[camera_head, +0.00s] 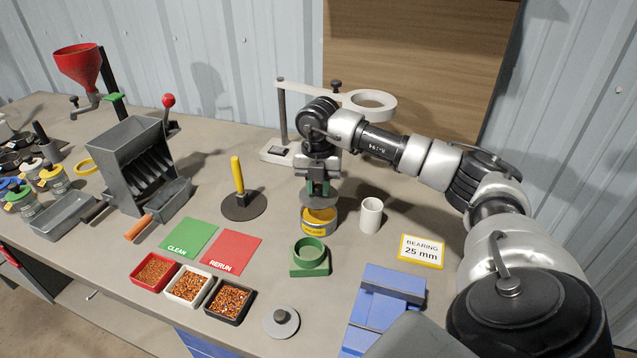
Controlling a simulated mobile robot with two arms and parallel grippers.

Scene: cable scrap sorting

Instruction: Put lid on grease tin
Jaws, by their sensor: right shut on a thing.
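The grease tin (320,230) stands upright on the bench near the middle, with a yellow band around it and yellow showing at its top. My right gripper (318,187) is directly above it, pointing down and shut on the grey round lid (319,201). The lid is over the tin's mouth, slightly above it, with yellow visible below the lid's front edge. Whether its rear edge touches the tin is hidden. My left gripper is not in view.
A white cup (371,214) stands close to the right of the tin, and a green ring block (310,257) stands in front. A grey knobbed disc (281,321) lies near the front edge. A white ring stand (370,102) rises behind my gripper.

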